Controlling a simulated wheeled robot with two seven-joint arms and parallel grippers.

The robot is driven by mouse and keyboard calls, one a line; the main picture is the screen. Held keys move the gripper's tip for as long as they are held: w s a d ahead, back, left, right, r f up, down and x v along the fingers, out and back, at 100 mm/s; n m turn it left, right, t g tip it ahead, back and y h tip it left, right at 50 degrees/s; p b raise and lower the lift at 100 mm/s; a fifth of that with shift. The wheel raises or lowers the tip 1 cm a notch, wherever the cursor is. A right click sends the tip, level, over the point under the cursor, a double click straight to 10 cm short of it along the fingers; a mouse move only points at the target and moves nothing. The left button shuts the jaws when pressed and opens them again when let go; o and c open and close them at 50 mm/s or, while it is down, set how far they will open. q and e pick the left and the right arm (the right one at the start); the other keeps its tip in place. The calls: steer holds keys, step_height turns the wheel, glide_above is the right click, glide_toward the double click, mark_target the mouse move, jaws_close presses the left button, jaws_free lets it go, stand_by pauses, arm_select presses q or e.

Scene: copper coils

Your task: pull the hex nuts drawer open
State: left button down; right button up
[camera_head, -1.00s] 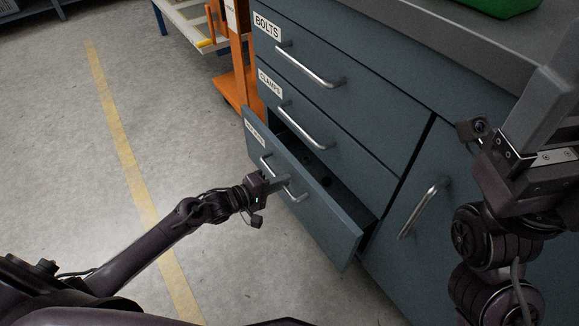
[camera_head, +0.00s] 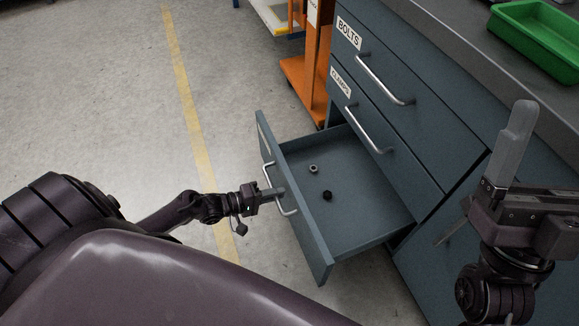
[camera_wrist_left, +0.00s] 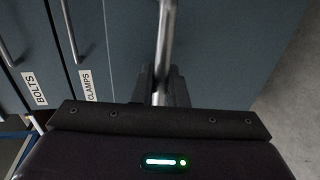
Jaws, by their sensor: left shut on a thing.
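The bottom drawer (camera_head: 370,205) of the blue-grey cabinet stands well open. Its label is too edge-on to read now in the head view. Two small nut-like pieces lie inside, a grey one (camera_head: 313,168) and a black one (camera_head: 327,195). My left gripper (camera_head: 278,192) is shut on the drawer's bar handle (camera_head: 290,211); the left wrist view shows the handle (camera_wrist_left: 164,50) running between the fingers. My right gripper (camera_head: 510,160) is raised in front of the cabinet at the right, away from the drawer; its finger gap does not show clearly.
The BOLTS drawer (camera_head: 432,125) and CLAMPS drawer (camera_head: 413,168) above are shut. A green tray (camera_head: 540,40) sits on the worktop. An orange stand (camera_head: 313,75) is behind the cabinet. The floor (camera_head: 100,100) at left is clear, with a yellow line (camera_head: 188,120).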

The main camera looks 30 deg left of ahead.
arm_select(q)
steer(key=shift+f+p+v, duration=0.2)
steer(key=shift+p+v, duration=0.05)
steer(key=shift+v, duration=0.7)
steer(key=shift+f+p+v, duration=0.2)
steer(key=shift+p+v, duration=0.05)
steer(key=shift+v, duration=0.7)
steer(key=shift+f+p+v, duration=0.2)
steer(key=shift+p+v, duration=0.05)
steer(key=shift+v, duration=0.65)
arm_select(e)
steer(key=w+a+f+m+g+h, duration=0.1)
steer(key=w+a+f+g+h, duration=0.2)
steer(key=w+f+g, duration=0.3)
steer(key=shift+w+f+h, duration=0.45)
steer(key=shift+f+h, duration=0.05)
steer(key=shift+f, duration=1.85)
arm_select(q)
steer(key=shift+s, duration=0.15)
arm_select(e)
steer(key=shift+a, duration=0.1)
arm_select(q)
steer(key=c, duration=1.5)
jaws_free()
steer(key=shift+c, duration=0.2)
steer(key=shift+a, duration=0.1)
